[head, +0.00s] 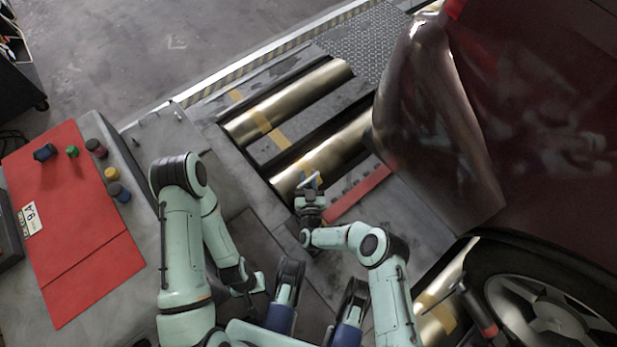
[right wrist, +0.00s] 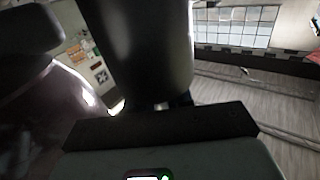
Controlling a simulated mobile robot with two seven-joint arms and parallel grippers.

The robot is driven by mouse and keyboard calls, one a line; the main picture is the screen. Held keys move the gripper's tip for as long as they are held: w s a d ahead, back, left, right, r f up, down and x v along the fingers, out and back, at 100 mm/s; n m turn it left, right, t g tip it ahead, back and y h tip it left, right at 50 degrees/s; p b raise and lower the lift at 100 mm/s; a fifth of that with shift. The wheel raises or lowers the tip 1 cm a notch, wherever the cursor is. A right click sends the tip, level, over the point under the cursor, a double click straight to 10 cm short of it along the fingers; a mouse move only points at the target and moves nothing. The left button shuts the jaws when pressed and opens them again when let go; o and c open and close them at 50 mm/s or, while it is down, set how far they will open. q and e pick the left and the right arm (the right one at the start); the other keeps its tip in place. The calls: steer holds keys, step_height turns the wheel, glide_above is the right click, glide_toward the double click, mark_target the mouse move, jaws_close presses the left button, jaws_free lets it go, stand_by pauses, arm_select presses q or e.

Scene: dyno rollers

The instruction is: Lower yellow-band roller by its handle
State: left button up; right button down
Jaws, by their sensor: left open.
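A small pale handle (head: 309,180) shows at the nearer roller's lower-left end. My right gripper (head: 309,190) is right at this handle; whether its fingers are closed on it is too small to tell. In the right wrist view a large dark shape fills the middle, and no handle is clear. My left gripper (head: 260,283) is open, low beside my body, away from the rollers.
A dark red car (head: 540,110) with its wheel (head: 545,310) stands at the right, close to the rollers. A grey console with a red panel (head: 75,220) and coloured knobs is at the left. A red strip (head: 360,194) lies below the nearer roller.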

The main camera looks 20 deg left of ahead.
steer(key=shift+w+a, duration=0.3)
steer(key=shift+a, duration=0.1)
steer(key=w+a+f+n+g+h, duration=0.1)
steer(key=w+a+f+n+g, duration=0.1)
steer(key=w+a, duration=0.3)
steer(key=shift+a+f+g+h, duration=0.35)
steer(key=shift+a+g, duration=0.25)
steer(key=shift+a, duration=0.6)
steer(key=c, duration=1.1)
jaws_free()
steer(key=shift+w, duration=0.1)
steer(key=shift+r, duration=0.1)
